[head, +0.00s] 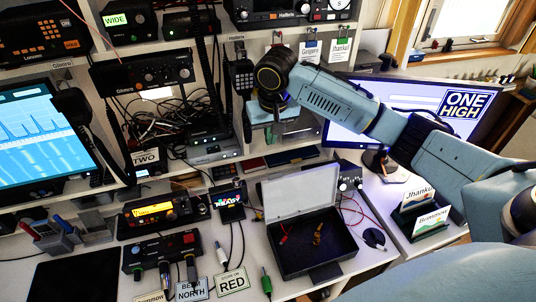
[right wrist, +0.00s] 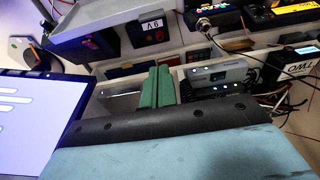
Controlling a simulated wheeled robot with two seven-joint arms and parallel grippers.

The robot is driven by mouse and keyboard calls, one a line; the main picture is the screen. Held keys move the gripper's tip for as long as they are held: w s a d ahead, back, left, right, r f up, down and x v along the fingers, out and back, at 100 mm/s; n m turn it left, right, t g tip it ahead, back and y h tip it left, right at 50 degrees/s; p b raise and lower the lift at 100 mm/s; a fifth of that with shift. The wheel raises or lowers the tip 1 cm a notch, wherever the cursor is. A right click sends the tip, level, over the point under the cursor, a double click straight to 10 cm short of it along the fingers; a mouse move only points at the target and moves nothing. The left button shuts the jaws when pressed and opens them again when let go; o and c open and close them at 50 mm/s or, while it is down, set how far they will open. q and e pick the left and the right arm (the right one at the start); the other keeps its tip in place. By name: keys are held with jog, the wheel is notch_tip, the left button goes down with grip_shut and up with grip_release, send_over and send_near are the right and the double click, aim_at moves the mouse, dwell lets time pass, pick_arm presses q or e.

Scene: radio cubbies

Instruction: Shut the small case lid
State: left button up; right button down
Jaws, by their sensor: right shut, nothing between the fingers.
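The small case (head: 318,248) stands open on the desk, with its dark tray facing up and a few small items inside. Its grey lid (head: 300,193) stands raised at the back of the tray. My right arm reaches in from the right, with its hand above and behind the lid, in front of the cubbies and apart from the lid. In the right wrist view my right gripper (right wrist: 157,76) shows green fingers pressed together, empty. Its fingertips are hard to make out in the head view. My left gripper is not in view.
A yellow-screen radio (head: 158,214) and several name cards stand left of the case. A monitor (head: 410,107) stands behind my right arm. A red cable (head: 352,215) and a dark round piece (head: 374,237) lie right of the case. Cubbies with radios fill the back.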

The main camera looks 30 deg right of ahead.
notch_tip(320, 180, down, 9)
jog(key=s, duration=0.2)
jog(key=shift+s+a, duration=0.25)
jog(key=shift+r, duration=0.1)
jog(key=shift+a, duration=0.2)
dwell(0.3)
